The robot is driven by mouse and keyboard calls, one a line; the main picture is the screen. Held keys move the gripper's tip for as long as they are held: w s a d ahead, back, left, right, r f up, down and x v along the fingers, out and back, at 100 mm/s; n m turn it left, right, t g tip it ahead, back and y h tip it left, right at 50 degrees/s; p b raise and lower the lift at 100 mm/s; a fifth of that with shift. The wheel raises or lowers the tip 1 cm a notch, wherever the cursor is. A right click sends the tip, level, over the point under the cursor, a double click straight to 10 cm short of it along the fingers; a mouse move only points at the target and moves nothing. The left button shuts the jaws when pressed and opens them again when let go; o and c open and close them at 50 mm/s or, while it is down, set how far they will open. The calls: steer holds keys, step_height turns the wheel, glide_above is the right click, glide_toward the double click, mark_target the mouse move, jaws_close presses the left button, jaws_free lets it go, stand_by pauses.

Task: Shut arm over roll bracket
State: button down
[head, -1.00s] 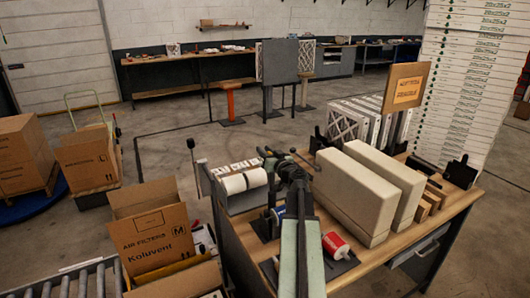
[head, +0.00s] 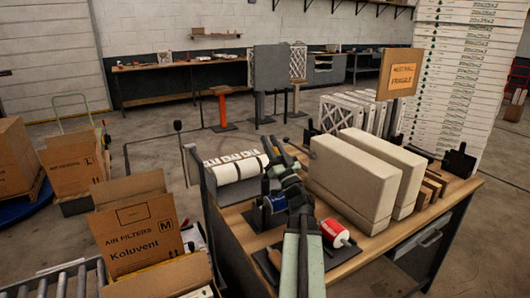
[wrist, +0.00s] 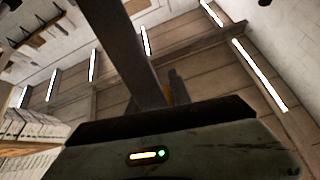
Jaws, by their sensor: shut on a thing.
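The roll bracket (head: 196,172) stands at the left end of the workbench, a grey frame with white rolls (head: 235,171) lying in it. My gripper (head: 274,154) is just right of the rolls, above the bench. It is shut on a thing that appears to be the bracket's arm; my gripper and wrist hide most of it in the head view. In the wrist view a long grey bar (wrist: 138,55) runs up from my gripper; I cannot tell whether it is that arm or a finger. How far the arm stands from the rolls is unclear.
Cream blocks (head: 350,180) fill the bench's middle, with a cardboard sign (head: 400,72) behind. Open cartons (head: 140,240) and a roller conveyor (head: 60,285) are on the left.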

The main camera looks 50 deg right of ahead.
mark_target(279, 157)
steer(key=shift+s+a+f+t+h+b, duration=0.25)
steer(key=shift+s+t+b, duration=0.2)
steer(key=shift+s+b, duration=0.25)
steer(key=shift+s+a+f+t+h+b, duration=0.15)
steer(key=shift+s+f+t+b, duration=0.25)
steer(key=shift+s+b, duration=0.3)
steer(key=shift+s+a+r+t+b, duration=0.15)
steer(key=shift+t+b, duration=0.1)
steer(key=shift+b, duration=0.15)
steer(key=c, duration=1.2)
jaws_free()
steer(key=shift+o, duration=0.2)
